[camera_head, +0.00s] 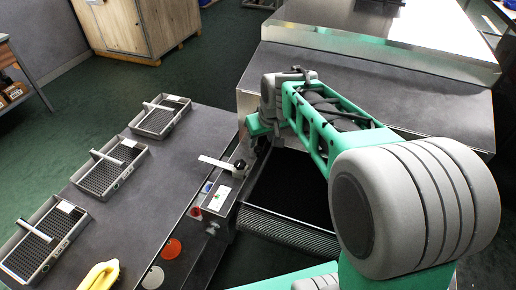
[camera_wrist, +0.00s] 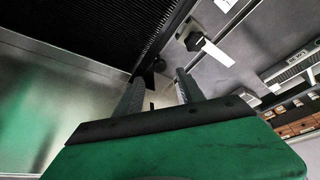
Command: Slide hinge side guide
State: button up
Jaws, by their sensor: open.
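My gripper (camera_wrist: 159,76) is open and empty in the wrist view, its two grey fingers apart. A small black block (camera_wrist: 157,66) shows beyond the gap between the fingertips, near the end of the dark ribbed belt; I cannot tell whether it is part of the hinge side guide. A black knob (camera_wrist: 193,41) with a white tag (camera_wrist: 217,53) is right of the fingers, apart from them. In the head view, the knob (camera_head: 240,165) and white strip (camera_head: 215,162) sit by the dryer opening. My arm hides much of the gripper there.
The dryer's metal housing (camera_head: 365,85) stands behind my arm. A wooden crate (camera_head: 137,25) is at the back.

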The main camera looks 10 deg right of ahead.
aim_at(258, 148)
jog(key=x, duration=0.6)
jog(key=shift+f, duration=0.1)
jog(key=shift+c, duration=0.5)
grip_shut()
dwell(0.6)
